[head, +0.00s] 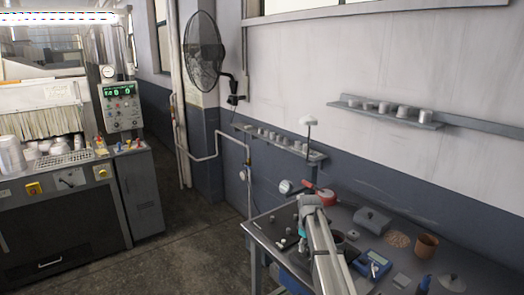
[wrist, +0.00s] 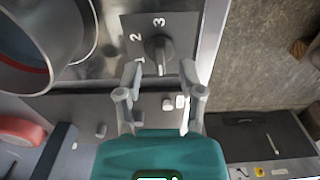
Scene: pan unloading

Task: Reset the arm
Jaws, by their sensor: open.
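My arm (head: 325,245) reaches out over the workbench (head: 455,262) in the head view, with a bit of teal near its far end. In the wrist view my gripper (wrist: 160,68) has a teal body and two grey fingers spread apart, with nothing held between them. Beyond the fingertips is a dark rotary knob (wrist: 158,48) on a panel marked 1, 2 and 3. I cannot tell how far above the knob the fingers are.
A large metal vessel (wrist: 38,38) is at the upper left of the wrist view. A red round object (wrist: 20,130) is below it. The bench also holds a grey lidded box (head: 372,219), a brown cup (head: 426,246) and a blue device (head: 372,263). Floor (head: 200,225) is clear left of the bench.

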